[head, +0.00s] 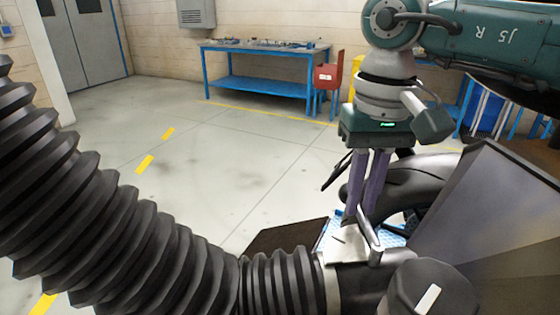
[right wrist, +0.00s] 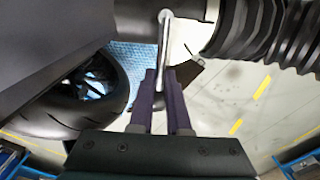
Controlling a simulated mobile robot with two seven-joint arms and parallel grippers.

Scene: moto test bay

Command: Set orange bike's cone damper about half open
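The damper lever (head: 374,240) is a thin silver handle on the duct joint below the cone (head: 490,225), a large dark hood at the right. In the right wrist view the lever (right wrist: 165,40) runs down between the fingers of my right gripper (right wrist: 160,75). In the head view my right gripper (head: 360,212) points down with its two purple fingers close together around the lever's upper end. It looks shut on the lever. The flap inside the duct is hidden. A black motorcycle wheel (head: 425,172) shows behind the cone; no orange bodywork is visible. My left gripper is out of view.
A thick black corrugated hose (head: 120,225) fills the lower left and joins the duct. A black knob with a white mark (head: 428,292) is at the bottom right. A blue workbench (head: 262,85) and red box (head: 328,76) stand far back. The middle floor is clear.

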